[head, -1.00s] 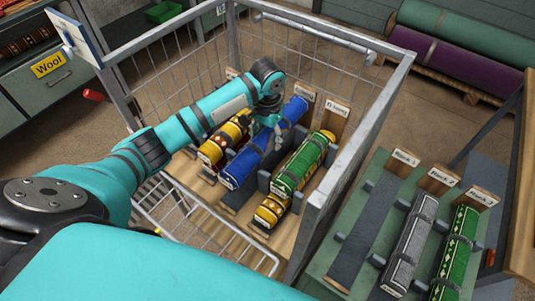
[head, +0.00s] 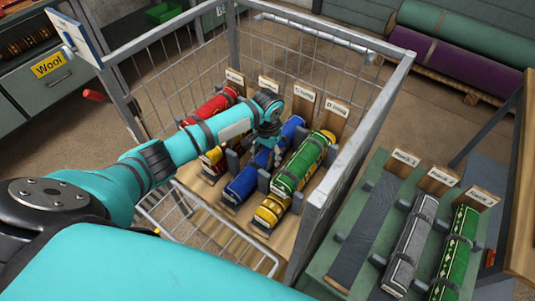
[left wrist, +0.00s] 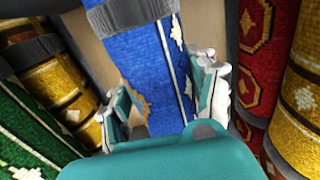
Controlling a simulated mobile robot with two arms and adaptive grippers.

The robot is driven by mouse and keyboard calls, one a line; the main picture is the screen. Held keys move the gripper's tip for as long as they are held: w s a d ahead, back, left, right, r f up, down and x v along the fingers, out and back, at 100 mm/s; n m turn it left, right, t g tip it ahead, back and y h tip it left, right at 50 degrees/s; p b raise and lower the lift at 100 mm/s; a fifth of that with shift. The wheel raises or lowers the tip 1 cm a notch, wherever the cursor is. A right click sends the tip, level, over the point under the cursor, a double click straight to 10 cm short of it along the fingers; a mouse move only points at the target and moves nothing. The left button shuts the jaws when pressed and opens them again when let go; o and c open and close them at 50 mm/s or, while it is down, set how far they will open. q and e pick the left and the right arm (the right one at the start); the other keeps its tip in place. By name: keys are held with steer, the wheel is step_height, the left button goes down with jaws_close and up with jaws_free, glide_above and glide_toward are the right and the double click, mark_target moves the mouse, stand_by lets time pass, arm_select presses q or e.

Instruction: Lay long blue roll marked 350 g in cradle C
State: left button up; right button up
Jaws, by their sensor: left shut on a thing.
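The long blue roll (head: 241,184) lies lengthwise in the wire cart, in line with the label board of cradle C (head: 304,93). Grey posts stand beside it, and it looks low between them; I cannot tell whether it bears fully on the cradle. My left gripper (head: 268,148) is shut around the roll near its middle. In the left wrist view its fingers flank the blue roll (left wrist: 152,70), which has a grey band, white motifs and an ochre patch. The 350 g mark is not legible. My right gripper is not in view.
A green roll (head: 300,162) lies above a yellow roll (head: 270,211) right of the blue one. A red roll (head: 212,103) and a yellow roll (head: 211,160) lie left. Cart rails (head: 330,195) surround them. A rack (head: 333,243) with grey and green rolls stands right.

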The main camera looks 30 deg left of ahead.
mark_target(268, 150)
arm_select(q)
steer(key=o, duration=1.5)
step_height(268, 150, up, 12)
steer(key=shift+r, duration=0.1)
